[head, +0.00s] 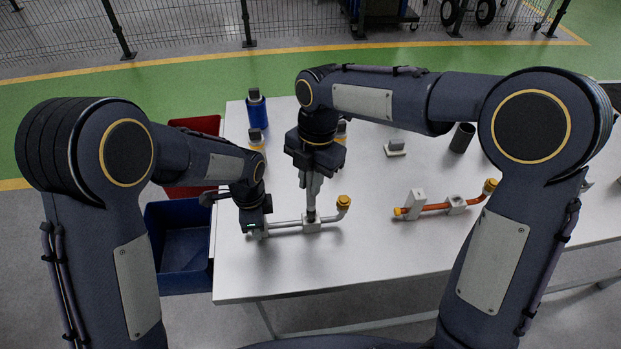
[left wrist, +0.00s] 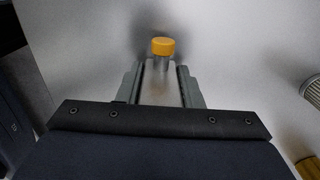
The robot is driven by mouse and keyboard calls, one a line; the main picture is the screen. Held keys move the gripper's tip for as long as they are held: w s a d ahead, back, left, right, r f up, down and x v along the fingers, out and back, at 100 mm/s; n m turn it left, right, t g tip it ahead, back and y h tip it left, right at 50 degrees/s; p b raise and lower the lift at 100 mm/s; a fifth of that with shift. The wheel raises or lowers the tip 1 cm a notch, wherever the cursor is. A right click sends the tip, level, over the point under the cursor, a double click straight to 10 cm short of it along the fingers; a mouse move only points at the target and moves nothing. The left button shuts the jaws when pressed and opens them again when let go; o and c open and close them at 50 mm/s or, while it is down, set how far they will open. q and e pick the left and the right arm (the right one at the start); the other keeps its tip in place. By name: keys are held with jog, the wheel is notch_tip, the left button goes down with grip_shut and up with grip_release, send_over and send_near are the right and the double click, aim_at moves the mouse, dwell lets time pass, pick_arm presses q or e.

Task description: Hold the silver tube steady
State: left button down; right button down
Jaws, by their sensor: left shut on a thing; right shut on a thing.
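The silver tube (head: 286,224) lies low over the table's front left, its bent right end under a yellow cap (head: 343,202). My left gripper (head: 258,231) is shut on the tube near its left end. In the left wrist view, my left gripper (left wrist: 160,86) has its fingers on both sides of a grey length, with a yellow cap (left wrist: 162,46) beyond. I cannot tell what this piece is.
An orange tube (head: 434,207) rests in pale holders to the right. A grey piece (head: 395,148) and a dark cup (head: 462,138) stand farther back. A blue cylinder (head: 257,109) stands at the back left. Red (head: 199,125) and blue (head: 180,212) bins sit left of the table.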

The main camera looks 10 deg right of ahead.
jog(key=shift+f, duration=0.6)
dwell(0.5)
jog(key=shift+w+r, duration=0.1)
jog(key=shift+w, duration=0.3)
jog(key=shift+s, duration=0.15)
jog(key=shift+s, duration=0.65)
jog(key=shift+w+d, duration=0.1)
